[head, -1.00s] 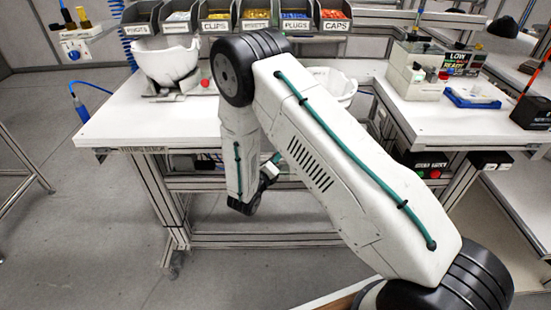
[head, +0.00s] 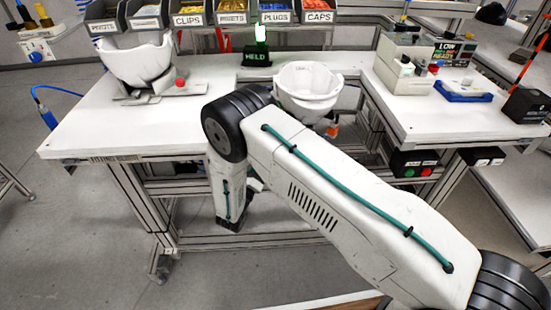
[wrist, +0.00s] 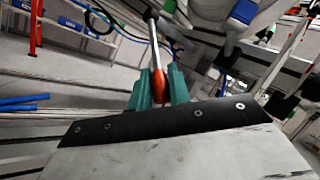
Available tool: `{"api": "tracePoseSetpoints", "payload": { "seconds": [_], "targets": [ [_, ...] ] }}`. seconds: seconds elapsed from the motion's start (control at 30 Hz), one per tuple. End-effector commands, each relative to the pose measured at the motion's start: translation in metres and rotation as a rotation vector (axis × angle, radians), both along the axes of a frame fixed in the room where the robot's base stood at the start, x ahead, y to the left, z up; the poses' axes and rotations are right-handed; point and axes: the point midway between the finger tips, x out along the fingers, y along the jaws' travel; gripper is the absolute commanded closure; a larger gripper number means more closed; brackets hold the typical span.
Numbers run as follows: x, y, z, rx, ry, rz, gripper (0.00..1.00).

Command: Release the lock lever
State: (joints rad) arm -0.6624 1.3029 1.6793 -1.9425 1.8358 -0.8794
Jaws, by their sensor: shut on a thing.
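The lock lever (wrist: 154,50) is a silver rod with a red-orange grip in the wrist view. Its grip sits between the two green fingers of my gripper (wrist: 160,80), which is shut on it. The rod runs up from the fingers toward the top of the picture. In the head view my gripper is hidden behind my own arm. A white helmet shell (head: 307,90) stands open side up near the table's front edge, with a small orange part (head: 333,130) below it; I cannot tell whether that part is the lever.
Another white shell (head: 138,62) rests on a grey fixture with a red knob (head: 180,83). The white table (head: 110,130) is mostly clear between them. A WELD sign (head: 257,56) and labelled bins (head: 232,14) stand behind. A blue tray (head: 463,92) is at right.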

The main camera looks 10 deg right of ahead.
Motion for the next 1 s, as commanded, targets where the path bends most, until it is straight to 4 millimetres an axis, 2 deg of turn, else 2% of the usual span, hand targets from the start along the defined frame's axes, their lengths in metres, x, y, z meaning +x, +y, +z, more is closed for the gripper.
{"api": "tracePoseSetpoints", "payload": {
  "seconds": [0.23, 0.27, 0.3, 0.33, 0.67, 1.0],
  "targets": [
    [0.001, 0.001, 0.000, 0.004, 0.001, 0.004, 1.00],
    [0.001, 0.001, 0.000, 0.004, 0.001, 0.004, 0.76],
    [0.001, 0.001, 0.000, 0.004, 0.001, 0.004, 0.65],
    [0.001, 0.001, 0.000, 0.004, 0.001, 0.004, 0.60],
    [-0.002, 0.002, -0.002, 0.001, 0.002, 0.003, 0.60],
    [-0.044, 0.030, -0.018, 0.002, 0.003, 0.006, 0.60]
  ]
}}
